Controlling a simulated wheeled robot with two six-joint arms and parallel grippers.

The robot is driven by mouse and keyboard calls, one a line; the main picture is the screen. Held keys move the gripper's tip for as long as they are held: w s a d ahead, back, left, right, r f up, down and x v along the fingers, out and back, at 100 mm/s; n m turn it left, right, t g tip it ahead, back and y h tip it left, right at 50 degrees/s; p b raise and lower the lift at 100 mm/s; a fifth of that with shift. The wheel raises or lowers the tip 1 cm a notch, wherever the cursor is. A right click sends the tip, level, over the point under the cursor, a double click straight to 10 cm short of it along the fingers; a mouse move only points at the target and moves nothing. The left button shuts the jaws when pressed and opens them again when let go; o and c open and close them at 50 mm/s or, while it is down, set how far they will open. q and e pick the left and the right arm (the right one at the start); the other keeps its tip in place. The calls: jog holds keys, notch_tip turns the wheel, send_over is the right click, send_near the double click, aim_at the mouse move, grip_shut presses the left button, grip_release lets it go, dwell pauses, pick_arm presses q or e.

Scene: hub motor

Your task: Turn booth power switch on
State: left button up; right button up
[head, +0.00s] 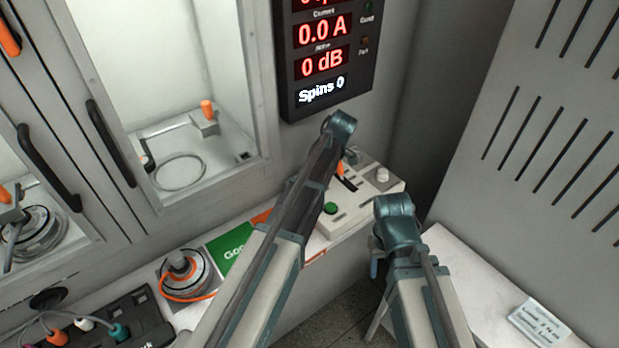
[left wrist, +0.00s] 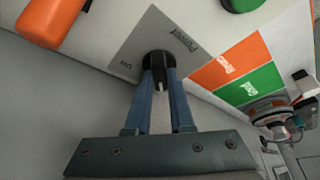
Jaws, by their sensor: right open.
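The booth power switch (left wrist: 158,63) shows in the left wrist view. It is a black round base with a pale tip, on a grey plate (left wrist: 165,30) marked "Power" and "On". The two fingers of my left gripper (left wrist: 161,76) reach up to the switch, one on each side, with a small gap between them. I cannot tell whether they touch it. In the head view my left arm hides this gripper and the switch. My right gripper (head: 375,267) is open, mostly hidden under its own wrist, beside the control box (head: 352,215).
The control box carries a green button (head: 330,208), an orange lever (head: 340,168) and a white knob (head: 382,175). A display (head: 322,55) above reads 0.0 A and 0 dB. A hub motor (head: 186,265) stands left of a green mat (head: 229,243). A glass-doored booth (head: 165,60) stands behind.

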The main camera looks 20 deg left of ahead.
pick_arm(q)
grip_shut()
jog(key=shift+s+m, duration=0.1)
jog(key=shift+m, duration=0.2)
jog(key=m+t, duration=0.1)
jog(key=m, duration=0.2)
jog(key=shift+s+m+t, duration=0.15)
jog(key=shift+m+t, duration=0.25)
jog(key=m, duration=0.2)
jog(key=m+t+h, duration=0.1)
jog(key=m, duration=0.1)
jog(key=shift+s+a+t, duration=0.1)
jog(key=shift+t, duration=0.2)
jog(key=m+t+h, duration=0.1)
jog(key=m, duration=0.4)
jog(key=shift+a, duration=0.1)
jog(key=shift+m+t+h, duration=0.3)
jog(key=shift+m+h, duration=0.7)
jog(key=shift+m, duration=1.2)
